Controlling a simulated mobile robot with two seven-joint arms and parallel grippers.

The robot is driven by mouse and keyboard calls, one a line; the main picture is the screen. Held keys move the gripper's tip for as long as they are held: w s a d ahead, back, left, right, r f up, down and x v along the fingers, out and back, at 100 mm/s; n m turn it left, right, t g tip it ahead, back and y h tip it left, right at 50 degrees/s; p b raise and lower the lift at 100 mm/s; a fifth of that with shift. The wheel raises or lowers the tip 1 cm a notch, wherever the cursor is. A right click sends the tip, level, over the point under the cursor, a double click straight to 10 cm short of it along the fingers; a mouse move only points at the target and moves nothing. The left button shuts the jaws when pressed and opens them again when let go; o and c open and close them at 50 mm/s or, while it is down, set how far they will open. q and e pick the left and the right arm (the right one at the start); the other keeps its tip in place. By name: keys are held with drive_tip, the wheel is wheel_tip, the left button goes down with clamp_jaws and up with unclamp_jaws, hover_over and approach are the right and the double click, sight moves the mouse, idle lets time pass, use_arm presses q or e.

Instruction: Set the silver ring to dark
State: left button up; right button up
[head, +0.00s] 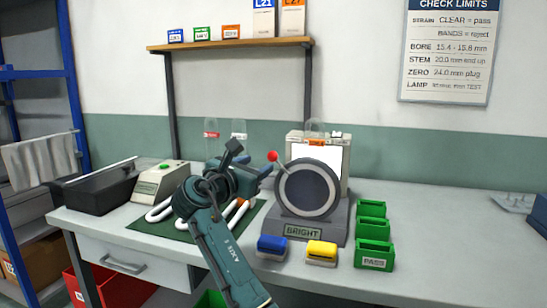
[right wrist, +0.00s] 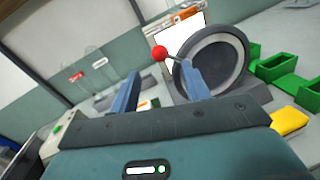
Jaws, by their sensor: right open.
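The silver ring (head: 310,189) surrounds a dark round window on a grey stand, whose plate (head: 303,231) reads BRIGHT. A short lever with a red ball (head: 272,156) sticks out from the ring at its upper left. The ring (right wrist: 211,65) and red ball (right wrist: 159,53) also show in the right wrist view. My right gripper (head: 252,160) is open and empty, just left of the ring and near the red ball. In the right wrist view the ball appears beyond the gap between the fingers (right wrist: 163,82); I see no contact. My left gripper is out of view.
Blue (head: 272,246) and yellow (head: 321,252) blocks lie in front of the stand. Green bins (head: 374,255) stand to its right. A white panel is behind the ring. White tubes on a green mat (head: 150,228) lie left, partly behind my arm. The right bench is mostly clear.

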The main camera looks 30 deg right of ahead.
sight(270, 158)
drive_tip(key=x, duration=0.9)
drive_tip(key=shift+f, duration=0.1)
drive_tip(key=shift+c, duration=0.5)
clamp_jaws()
